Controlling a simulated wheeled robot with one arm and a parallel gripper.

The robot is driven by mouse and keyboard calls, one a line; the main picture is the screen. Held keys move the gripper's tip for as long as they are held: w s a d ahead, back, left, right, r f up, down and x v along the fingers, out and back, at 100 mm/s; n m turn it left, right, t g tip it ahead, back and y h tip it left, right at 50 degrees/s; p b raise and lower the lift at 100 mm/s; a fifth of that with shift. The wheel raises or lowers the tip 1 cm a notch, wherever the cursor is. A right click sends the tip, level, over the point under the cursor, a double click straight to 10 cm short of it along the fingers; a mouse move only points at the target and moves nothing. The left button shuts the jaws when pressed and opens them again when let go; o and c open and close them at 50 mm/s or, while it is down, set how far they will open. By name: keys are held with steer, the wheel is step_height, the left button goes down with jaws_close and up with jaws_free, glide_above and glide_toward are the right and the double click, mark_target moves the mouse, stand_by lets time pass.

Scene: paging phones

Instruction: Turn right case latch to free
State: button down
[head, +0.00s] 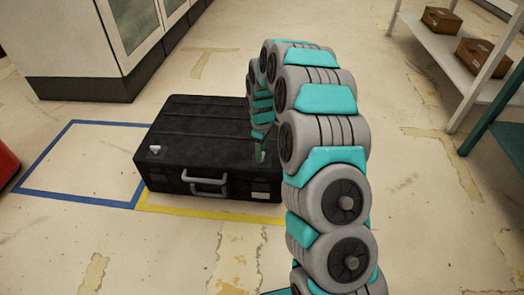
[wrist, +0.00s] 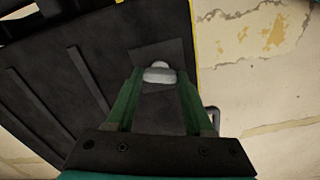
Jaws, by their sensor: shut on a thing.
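A black case (head: 185,125) lies flat on the floor, with a grey handle (head: 205,187) on its front side. The left latch (head: 155,149), small and pale, shows on the lid near its front left corner. My gripper (head: 261,154) reaches down to the lid near the front right corner. In the wrist view, the green fingers of my gripper (wrist: 160,80) are shut on the right case latch, whose pale rounded knob (wrist: 160,73) shows between the tips. My arm and fingers hide most of that latch in the head view. I cannot tell exactly how far it is turned.
Blue tape (head: 75,199) and yellow tape (head: 220,216) mark the floor around the case. A cabinet (head: 80,60) stands behind at left, and a red object (head: 6,165) is at the left edge. A shelf with boxes (head: 440,20) stands at right. The front floor is clear.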

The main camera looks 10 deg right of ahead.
steer(key=m+p, duration=0.1)
steer(key=m, duration=1)
steer(key=shift+p, duration=0.3)
steer(key=shift+m, duration=1.6)
steer(key=shift+c, duration=1.4)
jaws_free()
step_height(320, 180, up, 8)
steer(key=shift+f, duration=0.1)
